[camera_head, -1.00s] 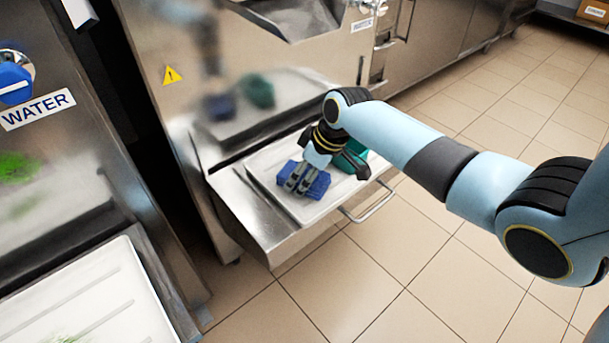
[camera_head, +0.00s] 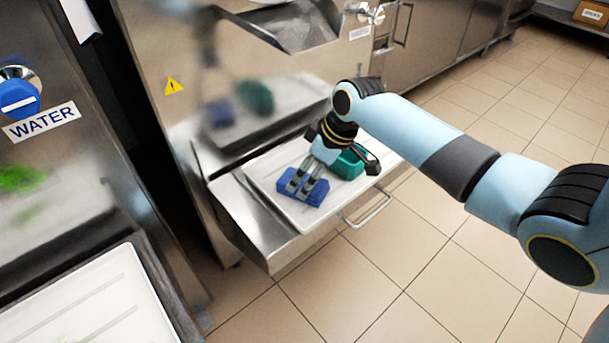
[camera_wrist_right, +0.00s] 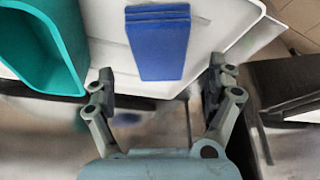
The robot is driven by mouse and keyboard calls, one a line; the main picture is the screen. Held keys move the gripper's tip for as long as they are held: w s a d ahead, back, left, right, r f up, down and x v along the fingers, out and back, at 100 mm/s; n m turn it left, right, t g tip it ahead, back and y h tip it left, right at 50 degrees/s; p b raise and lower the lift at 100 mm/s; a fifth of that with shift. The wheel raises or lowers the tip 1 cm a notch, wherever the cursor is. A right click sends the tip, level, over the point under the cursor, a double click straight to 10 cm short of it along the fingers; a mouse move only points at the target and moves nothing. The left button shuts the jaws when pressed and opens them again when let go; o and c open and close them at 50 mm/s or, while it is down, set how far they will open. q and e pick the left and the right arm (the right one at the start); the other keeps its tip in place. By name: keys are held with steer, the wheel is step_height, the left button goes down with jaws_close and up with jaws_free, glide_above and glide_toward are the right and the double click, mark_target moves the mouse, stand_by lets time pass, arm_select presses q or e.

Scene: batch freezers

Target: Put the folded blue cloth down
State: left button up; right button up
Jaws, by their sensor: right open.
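The folded blue cloth (camera_head: 288,187) lies on a white tray (camera_head: 262,172) on the metal shelf of the machine. My right gripper (camera_head: 303,188) is just above the cloth in the head view and partly covers it. In the right wrist view the cloth (camera_wrist_right: 158,45) lies flat and whole beyond the fingertips. There my right gripper (camera_wrist_right: 160,85) is open, its fingers apart to either side, with nothing between them. My left gripper is not in view.
A teal container (camera_head: 347,165) stands on the tray beside the cloth and shows at the left of the wrist view (camera_wrist_right: 50,40). A metal handle (camera_head: 368,210) juts from the shelf front. Another white tray (camera_head: 95,310) is at lower left. The tiled floor is clear.

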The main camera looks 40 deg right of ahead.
steer(key=p+v, duration=0.1)
steer(key=v, duration=0.6)
steer(key=shift+r+p, duration=0.25)
steer(key=shift+p, duration=0.15)
steer(key=shift+s, duration=0.1)
